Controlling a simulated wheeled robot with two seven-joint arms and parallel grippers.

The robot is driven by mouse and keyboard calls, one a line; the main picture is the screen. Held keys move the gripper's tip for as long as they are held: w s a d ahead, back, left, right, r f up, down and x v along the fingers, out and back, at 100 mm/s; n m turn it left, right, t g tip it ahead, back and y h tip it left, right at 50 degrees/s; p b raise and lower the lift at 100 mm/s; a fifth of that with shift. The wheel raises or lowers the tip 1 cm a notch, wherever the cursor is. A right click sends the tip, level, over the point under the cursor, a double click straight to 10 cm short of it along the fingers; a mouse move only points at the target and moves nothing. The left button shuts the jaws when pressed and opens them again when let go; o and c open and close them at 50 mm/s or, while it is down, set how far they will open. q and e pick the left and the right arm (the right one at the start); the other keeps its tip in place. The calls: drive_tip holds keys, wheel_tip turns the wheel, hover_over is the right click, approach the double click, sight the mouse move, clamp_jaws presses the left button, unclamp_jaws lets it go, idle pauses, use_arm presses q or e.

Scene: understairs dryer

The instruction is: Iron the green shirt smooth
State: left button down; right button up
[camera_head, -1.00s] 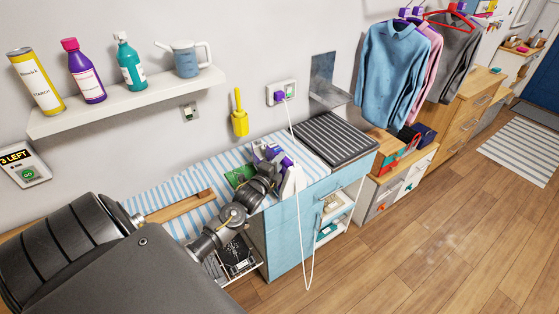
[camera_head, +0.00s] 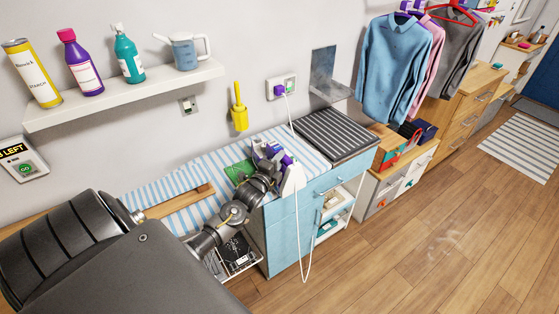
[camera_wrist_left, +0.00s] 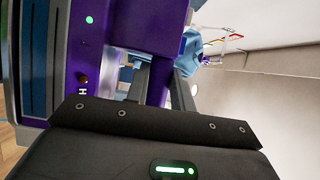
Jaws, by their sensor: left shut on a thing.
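The green shirt (camera_head: 238,172) shows as a small green patch on the blue-and-white striped ironing surface (camera_head: 150,193). My arm hides part of it, and I cannot tell how creased it is. A purple and white iron (camera_head: 292,179) is right of the patch, at the front of the striped surface. My left gripper (camera_head: 270,160) is shut on the iron. In the left wrist view, the gripper (camera_wrist_left: 155,80) has the iron's purple body (camera_wrist_left: 85,50), with a green light, close in front of it. I cannot tell whether the iron touches the shirt. My right gripper is out of view.
The iron's white cord hangs in front of the blue cabinet (camera_head: 285,243) and runs to a wall socket (camera_head: 281,89). A dark ribbed pad (camera_head: 335,133) lies right of the striped cover. A wooden bar (camera_head: 180,201) lies left. A shelf (camera_head: 125,97) with bottles is above.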

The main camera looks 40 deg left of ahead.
sight(268, 151)
use_arm(q)
drive_tip(key=shift+f+b, duration=0.3)
drive_tip(key=shift+w+a, duration=0.1)
drive_tip(key=shift+a, duration=0.05)
drive_tip(key=shift+w+a+b, duration=0.2)
drive_tip(key=shift+a+b, duration=0.05)
drive_tip(key=shift+a, duration=0.5)
drive_tip(key=shift+w+a+b, duration=0.25)
drive_tip(key=shift+a, duration=0.55)
drive_tip(key=shift+w+a+b, duration=0.2)
drive_tip(key=shift+a+b, duration=0.05)
drive_tip(key=shift+a, duration=0.5)
drive_tip(key=shift+w+a+f+b, duration=0.1)
drive_tip(key=shift+w+a+b, duration=0.2)
drive_tip(key=shift+a, duration=0.35)
drive_tip(key=shift+w+a+b, duration=0.1)
drive_tip(key=shift+a+b, duration=0.25)
drive_tip(key=shift+a, duration=0.25)
drive_tip(key=shift+d, duration=0.15)
